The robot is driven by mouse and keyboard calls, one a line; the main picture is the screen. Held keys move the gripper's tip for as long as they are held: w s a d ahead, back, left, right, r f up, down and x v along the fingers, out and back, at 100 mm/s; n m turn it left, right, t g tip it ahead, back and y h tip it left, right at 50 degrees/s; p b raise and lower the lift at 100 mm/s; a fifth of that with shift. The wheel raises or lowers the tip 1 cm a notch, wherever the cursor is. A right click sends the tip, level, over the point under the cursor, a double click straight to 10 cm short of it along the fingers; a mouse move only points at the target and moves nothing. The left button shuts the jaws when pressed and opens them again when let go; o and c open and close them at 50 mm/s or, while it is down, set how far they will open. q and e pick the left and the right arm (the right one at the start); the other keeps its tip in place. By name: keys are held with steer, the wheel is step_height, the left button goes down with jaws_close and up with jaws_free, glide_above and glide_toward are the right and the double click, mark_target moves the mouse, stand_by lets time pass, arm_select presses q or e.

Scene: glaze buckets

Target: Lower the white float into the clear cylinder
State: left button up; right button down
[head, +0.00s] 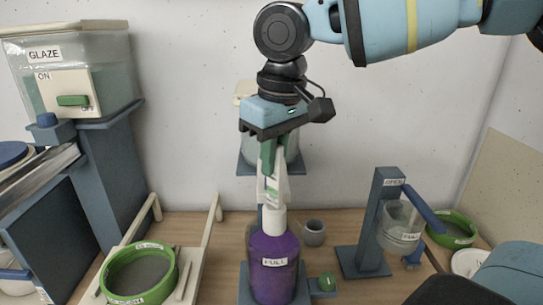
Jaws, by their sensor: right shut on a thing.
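My right gripper (272,188) hangs down from the arm that comes in at the upper right. It is shut on the white float (274,221), which is upright below the fingers. I cannot tell how far the float is inside, since the cylinder's rim is hard to make out. My left gripper is not in view.
A small grey cup (314,232) sits just right of the cylinder. A blue stand (377,225) with a clear container (400,228) is further right.

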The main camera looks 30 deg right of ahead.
mark_target(274, 224)
steer(key=shift+s, duration=0.25)
steer(key=shift+w+f, duration=0.1)
steer(key=shift+f, duration=0.85)
steer(key=shift+f+b, duration=0.55)
steer(key=shift+f, duration=0.7)
steer(key=shift+f+b, duration=1.05)
steer(key=shift+f, duration=2)
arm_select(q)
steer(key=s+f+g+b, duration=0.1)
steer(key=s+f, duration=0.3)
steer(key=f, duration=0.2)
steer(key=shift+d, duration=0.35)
arm_select(e)
steer(key=shift+f, duration=1.6)
arm_select(q)
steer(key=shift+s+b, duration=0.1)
steer(key=shift+b, duration=0.2)
